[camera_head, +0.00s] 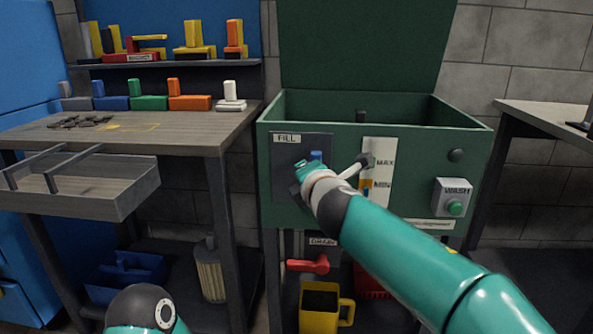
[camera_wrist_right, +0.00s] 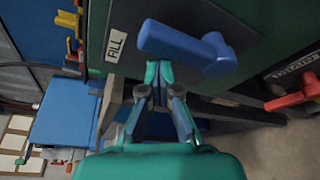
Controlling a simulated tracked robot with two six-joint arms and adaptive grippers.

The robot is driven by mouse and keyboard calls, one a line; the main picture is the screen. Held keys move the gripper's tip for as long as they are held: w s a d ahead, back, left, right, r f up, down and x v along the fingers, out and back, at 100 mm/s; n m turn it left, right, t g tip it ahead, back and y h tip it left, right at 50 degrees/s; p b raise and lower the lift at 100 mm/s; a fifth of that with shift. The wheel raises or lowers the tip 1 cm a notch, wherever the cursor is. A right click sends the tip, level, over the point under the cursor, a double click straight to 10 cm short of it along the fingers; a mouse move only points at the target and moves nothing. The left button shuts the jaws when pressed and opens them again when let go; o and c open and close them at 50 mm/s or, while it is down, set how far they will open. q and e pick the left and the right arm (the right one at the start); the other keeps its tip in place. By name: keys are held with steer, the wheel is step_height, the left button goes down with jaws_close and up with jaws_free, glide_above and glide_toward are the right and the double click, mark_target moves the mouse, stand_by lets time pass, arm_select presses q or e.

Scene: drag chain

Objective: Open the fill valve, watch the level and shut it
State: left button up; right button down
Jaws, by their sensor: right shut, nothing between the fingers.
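The green tank (camera_head: 400,143) carries a dark FILL panel with a blue valve handle (camera_head: 316,155), mostly hidden by my right gripper (camera_head: 299,176). In the right wrist view the blue handle (camera_wrist_right: 180,45) lies roughly sideways, its round hub at the right. My right gripper (camera_wrist_right: 158,76) is shut and empty, its tips just below the handle; I cannot tell whether they touch. The white level gauge (camera_head: 382,150) has MAX and MIN marks. Orange shows at about the MIN mark; its lower part is hidden by my arm. My left gripper is out of view.
Below the tank are a red drain handle (camera_head: 308,264) and a yellow jug (camera_head: 319,310). A workbench (camera_head: 180,130) stands left, another table (camera_head: 555,115) right.

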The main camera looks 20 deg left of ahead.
steer(key=shift+w+d+r, duration=0.15)
steer(key=shift+d+r, duration=0.05)
steer(key=shift+d, duration=0.25)
steer(key=shift+r, duration=0.1)
steer(key=a, duration=0.5)
steer(key=f+b+v, duration=0.1)
steer(key=b+v, duration=0.3)
steer(key=v, duration=0.7)
steer(key=shift+f, duration=0.7)
